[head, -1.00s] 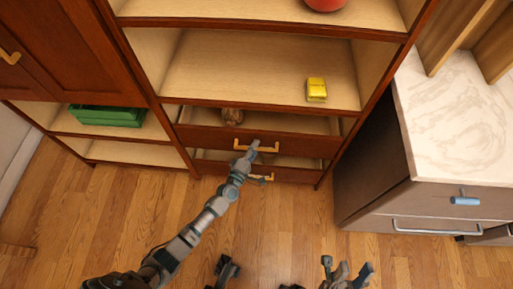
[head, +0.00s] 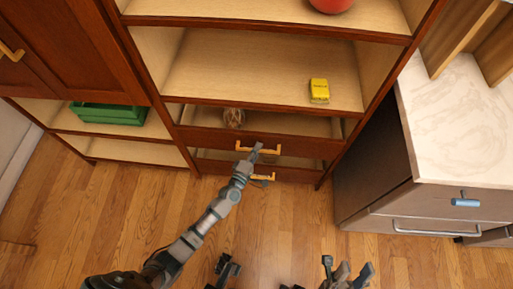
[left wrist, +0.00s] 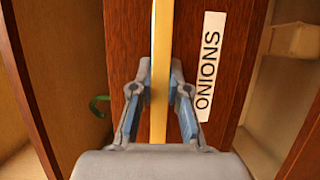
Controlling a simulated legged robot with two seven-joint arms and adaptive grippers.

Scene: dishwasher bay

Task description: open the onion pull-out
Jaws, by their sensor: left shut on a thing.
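The onion pull-out (head: 300,146) has a dark wooden front low in the shelf unit. It looks about flush with the frame. A round brownish thing (head: 234,117) shows behind its front. Its yellow bar handle (head: 272,151) also runs upright through the left wrist view (left wrist: 162,60), beside a white ONIONS label (left wrist: 209,65). My left gripper (head: 257,148) is at this handle. In the left wrist view its fingers (left wrist: 159,108) are on both sides of the bar, shut on it. My right gripper (head: 346,272) seems to be at the bottom edge, partly cut off; its jaw state is unclear.
A second pull-out with a yellow handle (head: 262,177) is just below, close under my left gripper. A green crate (head: 107,113) and a yellow packet (head: 319,91) sit on shelves. The wooden floor (head: 110,220) in front is clear.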

